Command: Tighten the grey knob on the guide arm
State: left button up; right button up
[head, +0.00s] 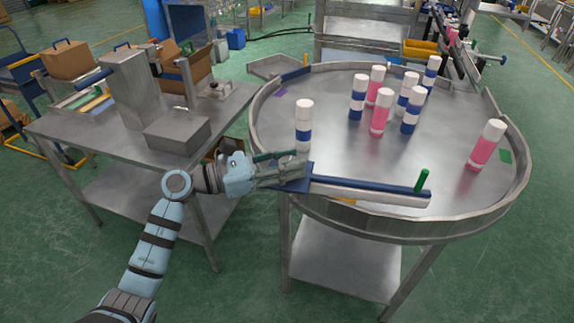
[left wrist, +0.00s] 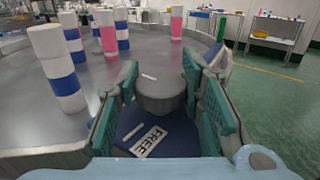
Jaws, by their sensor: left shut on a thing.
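The guide arm (head: 370,190) is a blue and white bar across the near edge of the round table, with a green upright handle (head: 422,180) at its right end. My left gripper (head: 298,171) is at the bar's left end, over a dark blue plate. In the left wrist view, the grey knob (left wrist: 160,98) stands between the green finger pads, and my left gripper is shut on it. A white line marks the knob's top. A label reading FREE (left wrist: 148,141) shows on the blue plate (left wrist: 130,122). The knob is hidden by the fingers in the head view. My right gripper is not in view.
The round metal table (head: 340,95) carries several white-capped cans with blue or pink bands. One blue-banded can (head: 304,128) stands just beyond my left gripper. A side table (head: 90,140) with a metal box (head: 178,132) is at the left. The table's middle right is clear.

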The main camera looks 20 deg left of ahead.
pick_arm(q)
jog(key=o, duration=1.2)
jog(key=v, duration=1.2)
